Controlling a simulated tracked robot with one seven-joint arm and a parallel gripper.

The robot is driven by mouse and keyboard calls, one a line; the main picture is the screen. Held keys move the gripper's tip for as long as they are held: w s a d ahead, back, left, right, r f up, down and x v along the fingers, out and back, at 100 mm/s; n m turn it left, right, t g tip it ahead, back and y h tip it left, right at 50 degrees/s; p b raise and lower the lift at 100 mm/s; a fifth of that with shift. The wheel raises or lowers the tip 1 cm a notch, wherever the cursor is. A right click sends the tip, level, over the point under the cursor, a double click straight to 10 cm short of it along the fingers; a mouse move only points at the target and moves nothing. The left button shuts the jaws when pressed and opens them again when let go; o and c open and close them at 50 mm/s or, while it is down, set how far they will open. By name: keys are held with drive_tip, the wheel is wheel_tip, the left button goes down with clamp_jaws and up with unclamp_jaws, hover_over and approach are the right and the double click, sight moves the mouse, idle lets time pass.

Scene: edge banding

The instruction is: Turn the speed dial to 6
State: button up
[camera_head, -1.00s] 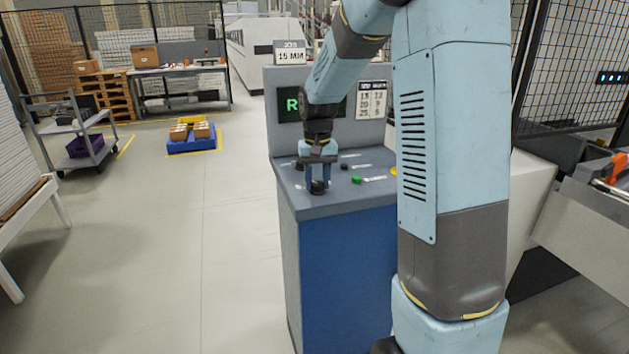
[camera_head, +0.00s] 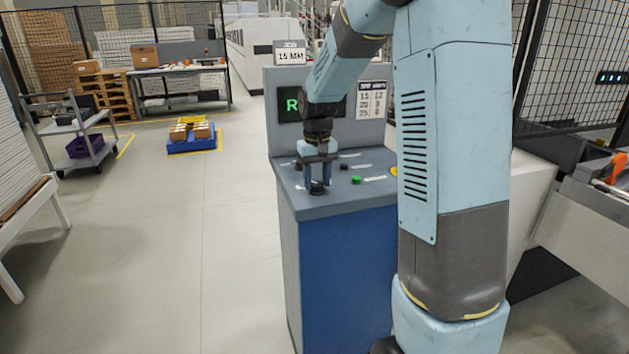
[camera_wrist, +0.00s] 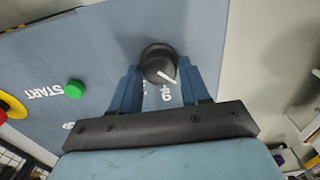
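The speed dial (camera_wrist: 158,60) is a round black knob with a white pointer line, seen close up in the wrist view. Its line slants toward the lower right of that picture. A white digit (camera_wrist: 166,97) beside the dial looks like a 9; the nearby lettering is upside down, so it reads as a 6. My gripper (camera_wrist: 161,70) has its two blue fingers on opposite sides of the dial and appears closed on it. In the head view, my gripper (camera_head: 317,184) points down over the dial (camera_head: 317,188) at the panel's front left.
The console panel (camera_head: 345,203) also carries a green START button (camera_head: 356,180), which shows in the wrist view too (camera_wrist: 76,89). A red button on a yellow base (camera_wrist: 8,108) lies beyond it. Smaller black knobs sit behind. An upright display board (camera_head: 350,131) rises at the rear.

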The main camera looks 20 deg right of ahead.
sight(317, 183)
drive_tip(key=o, duration=0.3)
drive_tip(key=shift+s+f, duration=0.1)
wheel_tip(317, 183, up, 14)
drive_tip(key=shift+f, duration=0.15)
idle(0.4)
idle(0.4)
